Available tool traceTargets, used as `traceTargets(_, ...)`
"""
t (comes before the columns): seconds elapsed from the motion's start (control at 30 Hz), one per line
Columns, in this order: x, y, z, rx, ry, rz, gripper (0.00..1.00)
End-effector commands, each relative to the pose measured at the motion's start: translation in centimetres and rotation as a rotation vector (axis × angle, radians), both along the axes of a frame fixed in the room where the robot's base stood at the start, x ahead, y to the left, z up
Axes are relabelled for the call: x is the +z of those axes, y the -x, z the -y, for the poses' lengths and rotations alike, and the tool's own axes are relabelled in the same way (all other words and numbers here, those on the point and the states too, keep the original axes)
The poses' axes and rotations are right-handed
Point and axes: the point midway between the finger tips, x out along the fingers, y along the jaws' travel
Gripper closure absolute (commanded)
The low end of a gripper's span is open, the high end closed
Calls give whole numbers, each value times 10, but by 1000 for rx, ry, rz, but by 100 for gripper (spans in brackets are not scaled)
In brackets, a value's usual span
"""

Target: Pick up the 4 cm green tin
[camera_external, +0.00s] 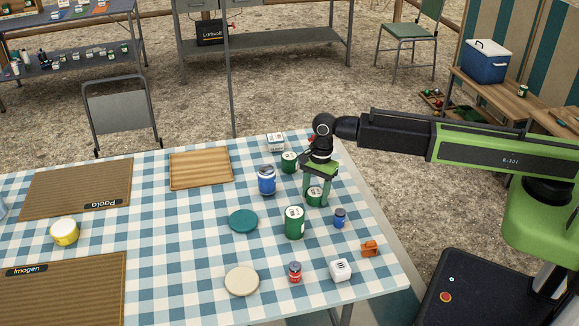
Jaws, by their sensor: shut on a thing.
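My gripper (316,199) points down over the right part of the checked table. Its fingers stand on either side of a small green tin (315,195) with a pale label, and it is shut on that tin. The tin is upright and partly hidden by the fingers; I cannot tell whether it touches the table. A second small green tin (289,162) stands behind and to the left of the gripper. A taller green tin (294,223) stands in front of it, to the left.
Near the gripper are a blue-and-white jar (266,180), a small blue jar (340,217), a white box (276,142) and an orange item (370,248). A teal disc (243,220), cream disc (242,281), red jar (295,271) and white cube (340,269) lie nearer the front. A wooden board (201,168) lies left.

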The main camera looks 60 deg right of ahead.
Motion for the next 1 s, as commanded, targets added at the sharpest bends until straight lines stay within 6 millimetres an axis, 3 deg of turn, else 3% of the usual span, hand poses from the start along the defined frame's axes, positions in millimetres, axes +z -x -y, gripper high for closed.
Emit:
traceTargets(0.27,11,0,0,0,0,0,90)
traceTargets(0.5,50,0,0,-1,0,0,90)
traceTargets(0.8,89,16,69,-5,0,0,90)
traceTargets(1.0,107,23,103,-2,0,0,90)
